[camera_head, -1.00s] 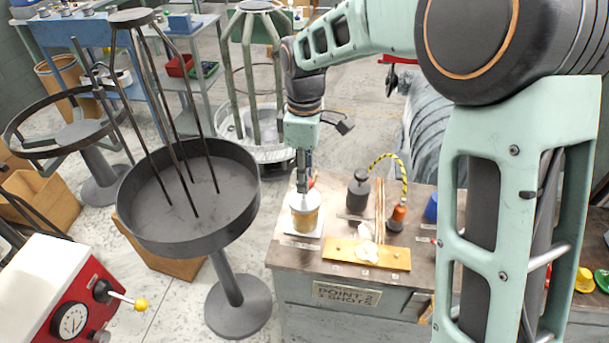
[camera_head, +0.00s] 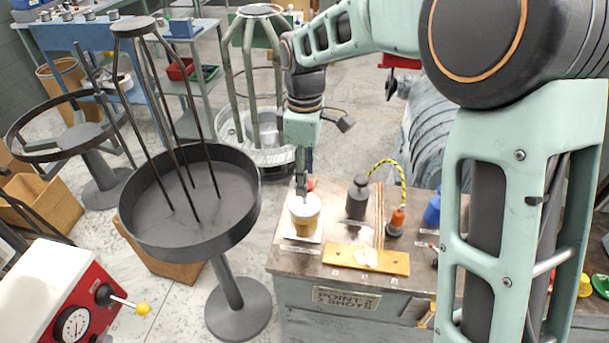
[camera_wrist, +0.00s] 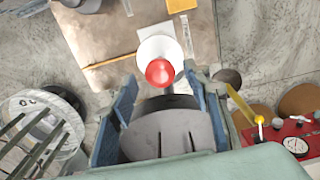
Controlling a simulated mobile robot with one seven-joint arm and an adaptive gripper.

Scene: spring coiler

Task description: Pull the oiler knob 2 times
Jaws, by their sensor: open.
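The oiler (camera_head: 306,227) is a small yellow pot with a white top, standing on a white pad at the left of the bench. Its red knob (camera_head: 310,184) shows partly behind my finger; in the wrist view it is a round red knob (camera_wrist: 159,72) over the white top (camera_wrist: 158,48). My gripper (camera_head: 301,190) points down above the oiler. In the wrist view my gripper (camera_wrist: 160,78) is open, and the knob appears between the fingertips, with space on both sides. I cannot tell whether the fingertips reach down to the knob's height.
The bench (camera_head: 290,258) also carries a dark bottle (camera_head: 357,197), an orange-red bottle (camera_head: 397,221) with a striped hose, and a wooden board (camera_head: 345,254). A dark round pan (camera_head: 165,242) on a stand is close on the left. A red gauge panel (camera_head: 95,290) is at lower left.

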